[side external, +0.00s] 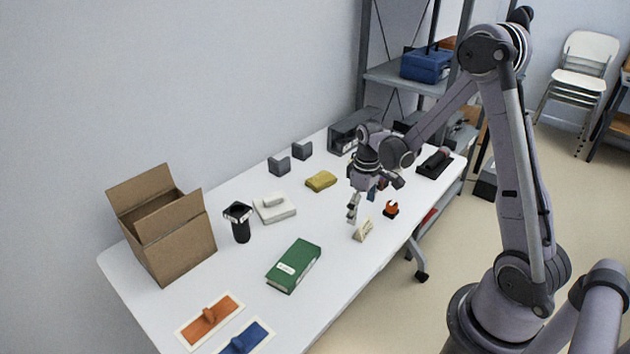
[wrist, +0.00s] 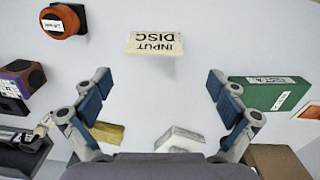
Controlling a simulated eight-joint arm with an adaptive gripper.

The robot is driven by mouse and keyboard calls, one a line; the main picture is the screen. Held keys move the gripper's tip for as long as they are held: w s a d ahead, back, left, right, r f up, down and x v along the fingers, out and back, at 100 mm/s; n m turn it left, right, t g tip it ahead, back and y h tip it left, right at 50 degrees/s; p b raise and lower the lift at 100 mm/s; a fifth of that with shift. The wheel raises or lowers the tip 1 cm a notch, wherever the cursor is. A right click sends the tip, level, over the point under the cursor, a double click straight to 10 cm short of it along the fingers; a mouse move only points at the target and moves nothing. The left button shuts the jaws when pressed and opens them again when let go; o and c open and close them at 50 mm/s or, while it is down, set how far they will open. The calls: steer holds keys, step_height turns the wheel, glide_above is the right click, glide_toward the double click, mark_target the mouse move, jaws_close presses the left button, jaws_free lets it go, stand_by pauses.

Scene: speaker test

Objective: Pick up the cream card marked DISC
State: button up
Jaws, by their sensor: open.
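The cream card (wrist: 155,43) stands out on the white table in the wrist view, with the upside-down words INPUT DISC. In the side view the small cream card (side external: 363,230) is tilted up near the table's front edge. My gripper (side external: 362,203) is above the table, a little behind and above the card, and apart from it. In the wrist view my gripper (wrist: 158,80) has its two blue-padded fingers spread wide with nothing between them; the card lies ahead of the fingertips.
An orange-and-black item (side external: 391,209) sits right of the card. A green box (side external: 294,266) lies to the left. A yellow block (side external: 321,181), white device (side external: 274,208), black cup (side external: 239,222) and open cardboard box (side external: 185,247) stand farther off. Table around the card is clear.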

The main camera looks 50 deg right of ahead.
mark_target(364, 227)
steer(key=shift+s+d+f, duration=0.1)
steer(key=shift+d+f, duration=0.1)
steer(key=shift+f, duration=1)
steer(key=shift+s+d+f, duration=0.1)
steer(key=shift+d+f, duration=0.1)
steer(key=shift+f, duration=1.55)
steer(key=c, duration=0.9)
